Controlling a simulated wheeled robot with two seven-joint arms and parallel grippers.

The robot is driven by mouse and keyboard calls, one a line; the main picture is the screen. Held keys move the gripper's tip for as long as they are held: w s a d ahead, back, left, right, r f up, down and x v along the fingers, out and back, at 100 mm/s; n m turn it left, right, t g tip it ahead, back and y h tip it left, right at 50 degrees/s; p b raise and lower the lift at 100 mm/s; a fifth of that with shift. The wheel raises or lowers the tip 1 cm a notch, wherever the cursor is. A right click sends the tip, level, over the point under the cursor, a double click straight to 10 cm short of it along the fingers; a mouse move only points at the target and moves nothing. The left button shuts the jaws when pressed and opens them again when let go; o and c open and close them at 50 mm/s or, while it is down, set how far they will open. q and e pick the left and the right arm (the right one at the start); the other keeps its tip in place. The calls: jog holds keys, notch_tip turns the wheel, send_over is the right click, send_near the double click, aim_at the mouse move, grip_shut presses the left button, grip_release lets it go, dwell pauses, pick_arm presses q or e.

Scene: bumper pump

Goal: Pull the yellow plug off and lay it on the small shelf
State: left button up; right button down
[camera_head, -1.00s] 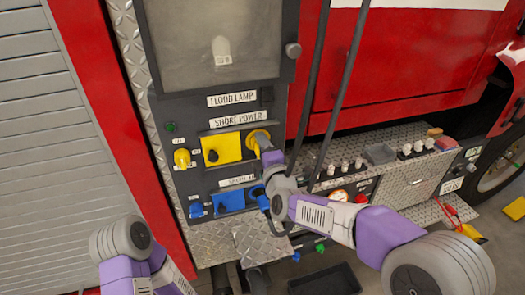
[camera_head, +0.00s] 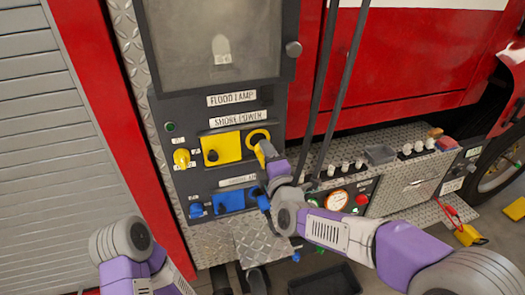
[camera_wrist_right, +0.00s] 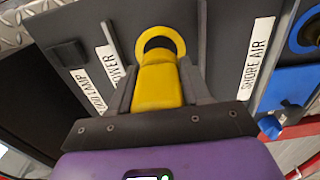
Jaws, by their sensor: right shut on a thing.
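The yellow plug (camera_head: 261,154) is held between the jaws of my right gripper (camera_head: 266,160), below the yellow-ringed socket (camera_head: 258,136) on the dark panel. In the right wrist view the plug (camera_wrist_right: 158,85) lies between both fingers. The socket's ring (camera_wrist_right: 160,40) shows behind its far end, with part of the dark opening visible; the plug looks out of it, though any small gap is hard to judge. The small shelf (camera_head: 262,238) is a diamond-plate ledge below the panel, bare on top. My left arm shows at lower left, but its gripper is out of view.
Below are a blue flap (camera_head: 230,200) and a dark hose beside my right gripper. Gauges and a diamond-plate step (camera_head: 420,180) lie to the right. Two dark vertical hoses hang nearby.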

jog(key=shift+v, duration=1.1)
